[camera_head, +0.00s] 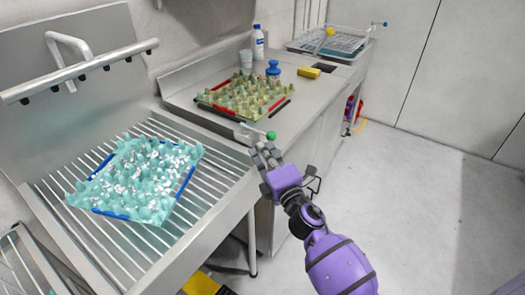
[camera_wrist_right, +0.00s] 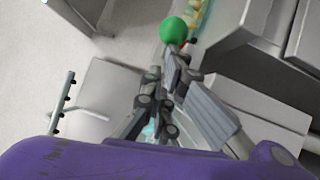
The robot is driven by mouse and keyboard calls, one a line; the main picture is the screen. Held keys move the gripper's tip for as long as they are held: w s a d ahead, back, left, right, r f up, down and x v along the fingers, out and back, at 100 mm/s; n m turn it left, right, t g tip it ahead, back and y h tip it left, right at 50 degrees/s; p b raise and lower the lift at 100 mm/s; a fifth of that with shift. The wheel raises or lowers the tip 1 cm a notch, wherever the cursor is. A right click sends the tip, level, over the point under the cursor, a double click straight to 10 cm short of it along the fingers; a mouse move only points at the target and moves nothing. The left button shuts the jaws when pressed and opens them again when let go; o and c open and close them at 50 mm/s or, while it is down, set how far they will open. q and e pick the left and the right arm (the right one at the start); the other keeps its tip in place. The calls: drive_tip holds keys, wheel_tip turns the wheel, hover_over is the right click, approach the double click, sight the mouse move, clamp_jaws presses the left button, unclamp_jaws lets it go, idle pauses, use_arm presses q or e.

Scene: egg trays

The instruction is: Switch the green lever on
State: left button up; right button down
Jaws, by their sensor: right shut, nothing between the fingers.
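The green lever has a round green knob (camera_head: 271,135) at the front edge of the counter, with a short metal rod running left from it. The knob also shows large in the right wrist view (camera_wrist_right: 174,30), just beyond the fingertips. My right gripper (camera_head: 262,150) is shut and empty, just below and left of the knob. Its fingers (camera_wrist_right: 176,62) reach up close to the knob; I cannot tell whether they touch it. My left gripper is not in view.
A teal egg tray (camera_head: 128,216) lies on the slatted rack (camera_head: 215,190) at left. A green egg tray (camera_head: 215,97) with red edges sits on the counter (camera_head: 310,103). A yellow sponge (camera_head: 309,72), blue item (camera_head: 273,69) and bottle (camera_head: 258,43) stand behind. Open floor lies right.

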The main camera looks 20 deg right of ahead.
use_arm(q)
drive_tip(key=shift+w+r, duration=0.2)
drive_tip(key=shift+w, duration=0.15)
use_arm(e)
drive_tip(key=shift+d+n+y, duration=0.3)
drive_tip(key=shift+n+y, duration=0.2)
drive_tip(key=shift+y, duration=0.3)
